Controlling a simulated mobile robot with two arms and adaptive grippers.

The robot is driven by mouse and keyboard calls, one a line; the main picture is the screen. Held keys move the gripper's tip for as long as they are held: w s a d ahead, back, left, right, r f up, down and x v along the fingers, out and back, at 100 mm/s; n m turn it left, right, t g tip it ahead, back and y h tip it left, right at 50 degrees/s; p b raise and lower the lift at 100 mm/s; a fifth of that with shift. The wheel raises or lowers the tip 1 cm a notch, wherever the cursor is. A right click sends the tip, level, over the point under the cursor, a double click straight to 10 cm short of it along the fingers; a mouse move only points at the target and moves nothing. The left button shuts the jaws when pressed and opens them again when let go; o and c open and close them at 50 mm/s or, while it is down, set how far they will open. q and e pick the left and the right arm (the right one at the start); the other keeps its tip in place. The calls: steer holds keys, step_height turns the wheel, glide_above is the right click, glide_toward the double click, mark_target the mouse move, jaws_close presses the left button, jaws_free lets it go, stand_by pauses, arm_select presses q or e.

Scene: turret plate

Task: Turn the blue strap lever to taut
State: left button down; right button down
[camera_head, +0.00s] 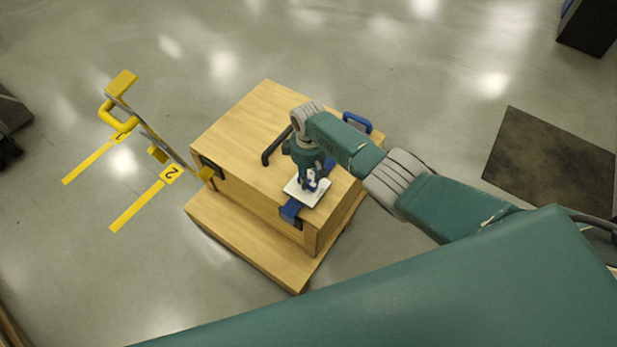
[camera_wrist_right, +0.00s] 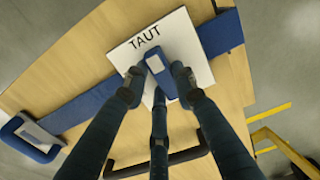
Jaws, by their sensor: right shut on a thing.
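The blue strap lever (camera_wrist_right: 158,66), with a pale patch on it, stands on a white plate (camera_wrist_right: 192,38) in the right wrist view. The word TAUT is printed on the plate, just beyond the lever's upper end. My right gripper (camera_wrist_right: 158,86) has its fingers closed around the lever. In the head view the right gripper (camera_head: 310,182) comes down over the white plate (camera_head: 296,192) on the wooden crate (camera_head: 255,110). The blue strap (camera_wrist_right: 85,110) runs under the plate. The fingers hide part of the lever and plate. My left gripper is not in view.
A dark handle (camera_head: 277,145) and a blue handle (camera_head: 357,122) are on the crate top beside my arm. A yellow-handled cart frame (camera_head: 118,118) stands at the left. Yellow strips mark the floor there. A dark mat (camera_head: 550,160) lies at the right.

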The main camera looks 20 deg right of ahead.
mark_target(308, 180)
steer(key=c, duration=1.4)
jaws_free()
step_height(308, 180, up, 12)
steer(key=shift+r, duration=0.1)
